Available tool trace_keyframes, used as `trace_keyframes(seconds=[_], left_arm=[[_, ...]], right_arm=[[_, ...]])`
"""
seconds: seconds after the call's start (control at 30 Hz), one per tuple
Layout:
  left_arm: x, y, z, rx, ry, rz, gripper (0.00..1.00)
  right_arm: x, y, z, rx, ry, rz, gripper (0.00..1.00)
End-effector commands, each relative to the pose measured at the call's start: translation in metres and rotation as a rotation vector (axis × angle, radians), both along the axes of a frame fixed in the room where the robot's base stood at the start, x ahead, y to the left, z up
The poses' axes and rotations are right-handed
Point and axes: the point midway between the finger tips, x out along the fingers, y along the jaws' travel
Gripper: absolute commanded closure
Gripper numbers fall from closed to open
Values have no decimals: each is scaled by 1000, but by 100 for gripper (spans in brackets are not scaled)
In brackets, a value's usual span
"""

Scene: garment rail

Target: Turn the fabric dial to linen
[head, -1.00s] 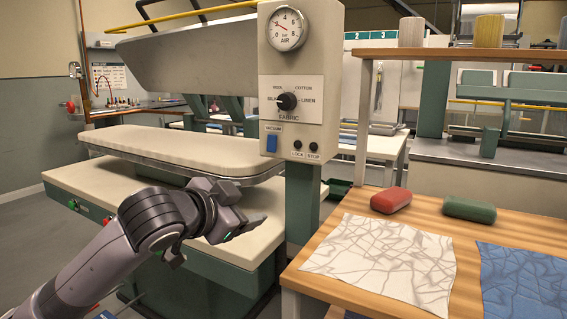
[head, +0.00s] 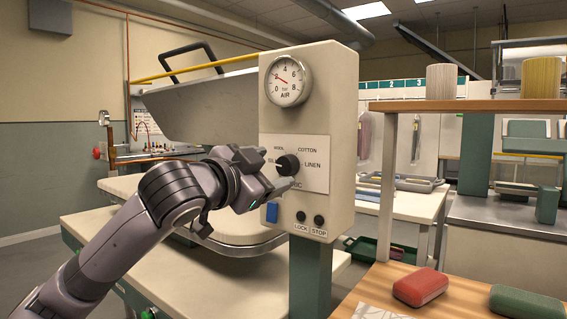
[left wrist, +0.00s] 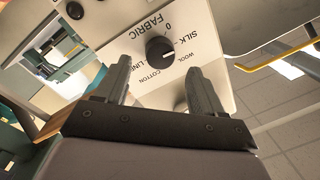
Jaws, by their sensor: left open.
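The black fabric dial (head: 288,164) sits on a white label plate on the front of the grey control box (head: 337,130). Wool, cotton and linen can be read around it in the head view; silk is partly covered by my gripper. In the left wrist view the dial (left wrist: 158,49) shows a white mark facing the silk and wool side, away from linen; I cannot tell which of the two exactly. My left gripper (head: 274,172) is open in front of the dial. In the left wrist view the dial appears between and beyond the fingertips (left wrist: 157,76), apparently untouched. My right gripper is out of view.
An air gauge (head: 287,80) is above the dial. A blue vacuum switch (head: 272,213) and the lock and stop buttons (head: 310,218) lie close below. The pressing machine's head (head: 195,108) is at left. A wooden table with a red block (head: 420,287) stands at lower right.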

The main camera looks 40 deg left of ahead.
Motion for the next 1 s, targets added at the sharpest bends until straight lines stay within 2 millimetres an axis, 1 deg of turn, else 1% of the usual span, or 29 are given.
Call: trace_keyframes(seconds=[0.03,0.1,0.3,0.43,0.67,0.77,0.8,0.83,0.87,1.0], left_arm=[[7,2,3,-5,-1,0,31],[16,3,2,-5,0,-1,31],[36,7,1,-3,-1,-1,31],[41,8,0,-1,-1,-1,31],[42,8,0,0,0,0,31],[42,8,0,0,0,0,61],[42,8,0,0,0,0,74],[42,8,0,0,0,0,83],[42,8,0,0,0,0,88],[41,8,0,2,0,0,88]], right_arm=[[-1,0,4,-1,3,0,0],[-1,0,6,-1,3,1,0],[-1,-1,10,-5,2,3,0],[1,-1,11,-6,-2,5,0],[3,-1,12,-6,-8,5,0],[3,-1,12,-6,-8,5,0],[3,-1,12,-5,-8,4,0],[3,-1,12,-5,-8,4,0],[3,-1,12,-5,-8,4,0],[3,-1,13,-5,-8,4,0]])
